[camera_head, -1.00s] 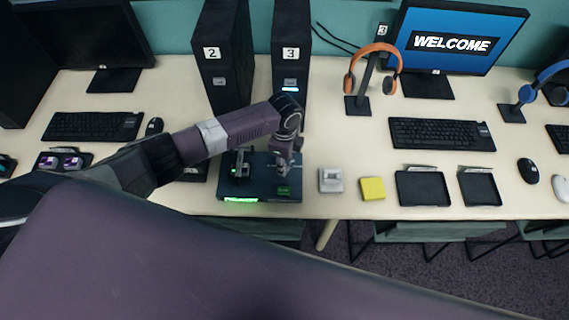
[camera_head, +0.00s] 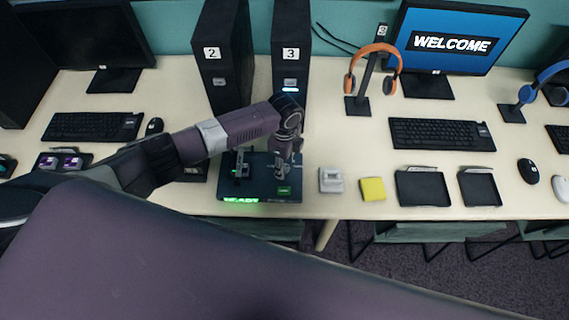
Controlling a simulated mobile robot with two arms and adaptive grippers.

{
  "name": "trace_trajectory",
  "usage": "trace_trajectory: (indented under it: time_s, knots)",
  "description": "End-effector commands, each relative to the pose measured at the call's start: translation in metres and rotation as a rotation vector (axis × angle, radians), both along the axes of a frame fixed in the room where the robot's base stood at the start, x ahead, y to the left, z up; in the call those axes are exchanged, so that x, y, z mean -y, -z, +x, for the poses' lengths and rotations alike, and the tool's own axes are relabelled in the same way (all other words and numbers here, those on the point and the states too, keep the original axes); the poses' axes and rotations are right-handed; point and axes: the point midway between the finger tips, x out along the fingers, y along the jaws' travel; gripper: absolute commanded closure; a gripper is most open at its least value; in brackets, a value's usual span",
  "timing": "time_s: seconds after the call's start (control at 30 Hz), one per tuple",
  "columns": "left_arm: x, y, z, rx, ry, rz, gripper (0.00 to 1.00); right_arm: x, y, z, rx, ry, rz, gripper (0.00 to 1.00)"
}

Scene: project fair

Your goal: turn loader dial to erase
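The loader (camera_head: 259,190) is a low dark teal box near the front edge of the desk, with a lit green text display (camera_head: 241,200) on its front and a green label or button (camera_head: 284,191) at its front right. A small dark upright part (camera_head: 242,168) stands on its left side. My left gripper (camera_head: 280,172) points down over the right side of the loader, close to its top. The dial cannot be made out and may be hidden at the fingertips. The fingers are too small to tell open from shut. My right gripper is out of view.
Right of the loader lie a grey cartridge (camera_head: 331,180), a yellow block (camera_head: 373,189) and two black trays (camera_head: 423,187) (camera_head: 480,187). Towers 2 (camera_head: 222,70) and 3 (camera_head: 290,60) stand behind. A headphone stand (camera_head: 360,95) and keyboard (camera_head: 441,134) are further right.

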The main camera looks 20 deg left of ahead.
Motion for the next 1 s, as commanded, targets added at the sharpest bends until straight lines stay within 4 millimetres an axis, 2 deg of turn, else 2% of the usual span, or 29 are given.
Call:
trace_trajectory:
  time_s: [0.17, 0.27, 0.37, 0.7, 0.83, 1.0]
  knots:
    - [0.000, -0.002, 0.000, 0.000, 0.000, 0.000, 0.60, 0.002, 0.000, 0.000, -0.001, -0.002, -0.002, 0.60]
    - [0.000, -0.010, 0.001, 0.001, 0.000, 0.000, 0.60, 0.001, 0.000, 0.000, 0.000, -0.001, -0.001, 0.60]
    - [0.000, -0.024, 0.001, 0.003, 0.001, 0.000, 0.60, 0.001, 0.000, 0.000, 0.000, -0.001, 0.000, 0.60]
    - [0.000, -0.095, 0.001, 0.003, 0.001, 0.000, 0.60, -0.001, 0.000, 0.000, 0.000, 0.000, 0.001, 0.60]
    - [0.000, -0.111, 0.001, 0.002, 0.000, 0.000, 0.60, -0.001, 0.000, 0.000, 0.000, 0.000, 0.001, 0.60]
    - [0.000, -0.120, 0.000, 0.000, 0.000, 0.000, 0.60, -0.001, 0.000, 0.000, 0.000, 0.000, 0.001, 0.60]
